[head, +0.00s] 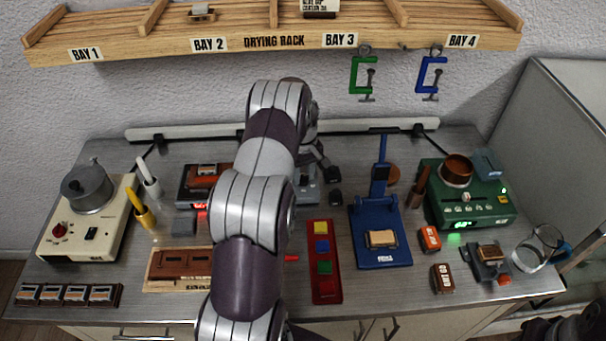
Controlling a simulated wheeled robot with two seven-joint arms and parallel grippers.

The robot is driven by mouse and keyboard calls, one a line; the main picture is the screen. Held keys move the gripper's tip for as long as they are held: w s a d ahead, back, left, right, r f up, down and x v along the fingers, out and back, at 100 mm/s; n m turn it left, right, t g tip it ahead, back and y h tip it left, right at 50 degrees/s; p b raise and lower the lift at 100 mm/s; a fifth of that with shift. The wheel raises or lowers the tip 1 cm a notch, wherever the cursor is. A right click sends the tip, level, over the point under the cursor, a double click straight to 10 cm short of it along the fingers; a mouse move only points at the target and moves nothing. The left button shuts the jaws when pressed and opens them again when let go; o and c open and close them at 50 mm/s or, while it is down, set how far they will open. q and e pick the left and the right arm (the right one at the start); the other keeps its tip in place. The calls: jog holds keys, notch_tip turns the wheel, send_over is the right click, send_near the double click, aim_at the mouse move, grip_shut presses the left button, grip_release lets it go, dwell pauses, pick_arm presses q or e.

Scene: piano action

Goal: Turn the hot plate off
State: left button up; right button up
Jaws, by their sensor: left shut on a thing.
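A cream heater box (75,240) stands at the far left with a lidded grey pot (88,188) on top. Its front has a red knob (60,229) and a black switch (91,233). A green heater box (468,208) with a copper cup (456,169) and lit green lights stands at the right. I cannot tell which is the hot plate. My left gripper (328,180) is shut at the back middle, far from both; what it holds is hidden. A dark part of my right arm shows at the bottom right corner; its jaws cannot be made out.
My left arm covers the bench middle. A glass beaker (541,245) stands near the right edge. A drying rack (270,42) hangs above.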

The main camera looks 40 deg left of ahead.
aim_at(303, 176)
pick_arm(q)
jog(key=n, duration=0.3)
jog(key=shift+n, duration=0.4)
jog(key=n+b, duration=0.1)
jog(key=n, duration=0.8)
jog(key=shift+r+n, duration=0.1)
jog(key=shift+n, duration=0.3)
jog(key=o, duration=1.1)
jog(key=shift+c, duration=0.2)
notch_tip(303, 176, up, 6)
jog(key=shift+w+r+b, duration=0.1)
jog(key=shift+b, duration=0.35)
notch_tip(303, 176, up, 6)
jog(key=p, duration=0.4)
jog(key=shift+r+p, duration=0.25)
jog(key=shift+p, duration=0.05)
